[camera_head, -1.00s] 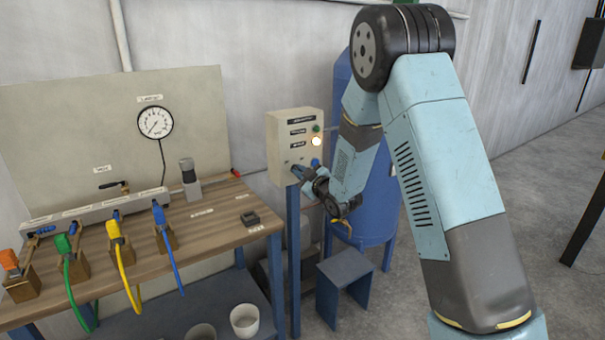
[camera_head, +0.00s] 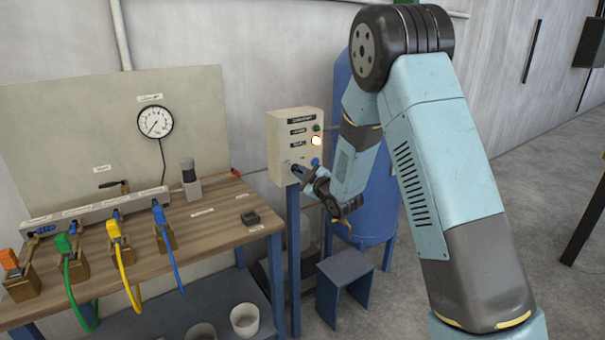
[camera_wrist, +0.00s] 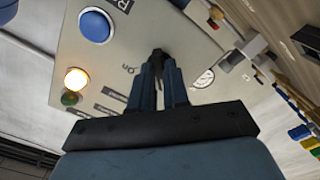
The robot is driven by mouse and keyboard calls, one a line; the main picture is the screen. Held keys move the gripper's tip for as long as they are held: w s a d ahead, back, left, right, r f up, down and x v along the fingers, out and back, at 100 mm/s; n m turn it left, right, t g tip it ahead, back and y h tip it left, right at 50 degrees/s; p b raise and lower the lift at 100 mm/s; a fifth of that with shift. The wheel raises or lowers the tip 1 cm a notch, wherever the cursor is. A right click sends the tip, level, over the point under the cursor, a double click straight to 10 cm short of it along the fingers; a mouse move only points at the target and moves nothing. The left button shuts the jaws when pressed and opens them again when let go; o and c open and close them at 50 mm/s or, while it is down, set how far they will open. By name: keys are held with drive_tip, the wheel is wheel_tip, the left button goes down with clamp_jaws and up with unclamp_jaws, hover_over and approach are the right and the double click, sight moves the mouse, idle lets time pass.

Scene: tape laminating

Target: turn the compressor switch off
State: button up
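The compressor control box (camera_head: 285,145) is a beige box on a blue post. In the wrist view, the blue button (camera_wrist: 95,25) and lit lamp (camera_wrist: 76,79) are at the left. My gripper (camera_head: 300,172) is at the box's lower front. In the wrist view, the fingers of my gripper (camera_wrist: 158,62) close together around the dark compressor switch (camera_wrist: 158,54), which they mostly hide.
A wooden workbench (camera_head: 215,235) with colored hoses stands left of the box, with a pressure gauge (camera_head: 155,122) on the panel behind. A blue tank (camera_head: 380,215) and blue stool (camera_head: 345,270) are near my arm. Open floor lies to the right.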

drive_tip(key=o, duration=0.4)
drive_tip(key=shift+a+r, duration=0.1)
drive_tip(key=shift+a, duration=0.05)
drive_tip(key=v, duration=1.3)
drive_tip(key=shift+s+d, duration=0.3)
